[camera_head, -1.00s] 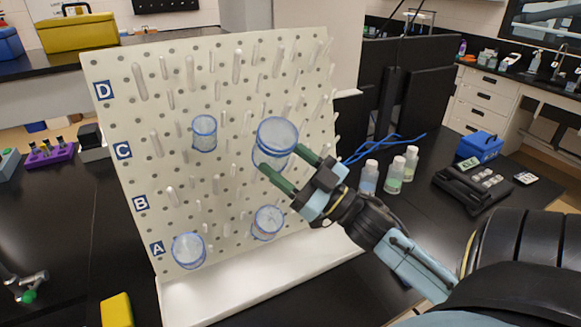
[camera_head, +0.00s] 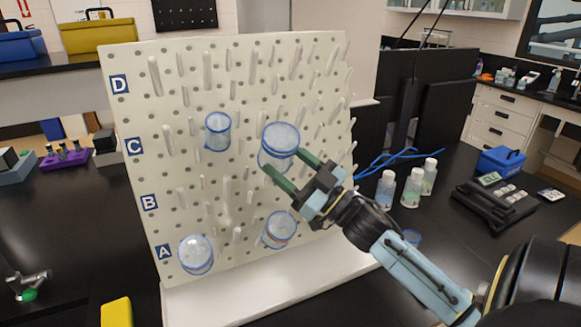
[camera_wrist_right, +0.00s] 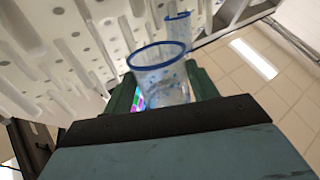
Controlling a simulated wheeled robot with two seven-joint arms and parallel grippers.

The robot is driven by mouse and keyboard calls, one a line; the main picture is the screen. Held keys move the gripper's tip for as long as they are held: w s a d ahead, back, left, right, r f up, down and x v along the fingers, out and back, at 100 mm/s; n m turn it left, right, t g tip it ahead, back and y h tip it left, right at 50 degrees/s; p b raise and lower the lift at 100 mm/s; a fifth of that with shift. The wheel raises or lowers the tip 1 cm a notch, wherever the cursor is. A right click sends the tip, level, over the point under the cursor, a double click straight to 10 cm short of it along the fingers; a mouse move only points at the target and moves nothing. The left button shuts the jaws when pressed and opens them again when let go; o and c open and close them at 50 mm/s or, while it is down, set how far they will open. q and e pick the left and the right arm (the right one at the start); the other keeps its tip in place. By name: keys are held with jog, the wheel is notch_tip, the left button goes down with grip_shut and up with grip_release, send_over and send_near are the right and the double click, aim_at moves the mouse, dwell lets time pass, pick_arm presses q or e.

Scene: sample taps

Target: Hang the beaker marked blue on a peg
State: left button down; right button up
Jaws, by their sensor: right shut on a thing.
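My right gripper (camera_head: 282,162) is shut on a clear beaker with a blue rim (camera_head: 280,137), held in front of the pegboard (camera_head: 235,70) near row C. In the right wrist view this beaker (camera_wrist_right: 160,85) sits between the green fingers, its mouth visible. Three other clear blue-rimmed beakers are at the board: one near row C (camera_head: 217,131), one at lower left by label A (camera_head: 196,254), and one at lower middle (camera_head: 279,230). I cannot tell whether the held beaker touches a peg. My left gripper is not in view.
A white tray (camera_head: 210,302) runs along the board's foot. Several bottles (camera_head: 412,188) stand right of the board, with a black holder (camera_head: 490,205) and a blue box (camera_head: 500,161) beyond. Many bare pegs project from the board around the held beaker.

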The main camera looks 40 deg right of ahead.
jog(key=shift+w+d+f+b, duration=0.25)
jog(key=shift+w+f+b, duration=0.5)
jog(key=shift+f+b, duration=0.45)
jog(key=shift+w+d+f+b, duration=0.2)
jog(key=shift+w+f+b, duration=0.65)
jog(key=shift+f, duration=0.65)
jog(key=shift+w+d+f+b, duration=0.25)
jog(key=shift+w+f+b, duration=0.4)
jog(key=shift+f+b, duration=0.6)
jog(key=shift+f, duration=0.1)
jog(key=o, duration=1)
jog(key=shift+s, duration=0.1)
jog(key=b+v, duration=0.1)
jog(key=v, duration=1.2)
jog(key=shift+s, duration=0.1)
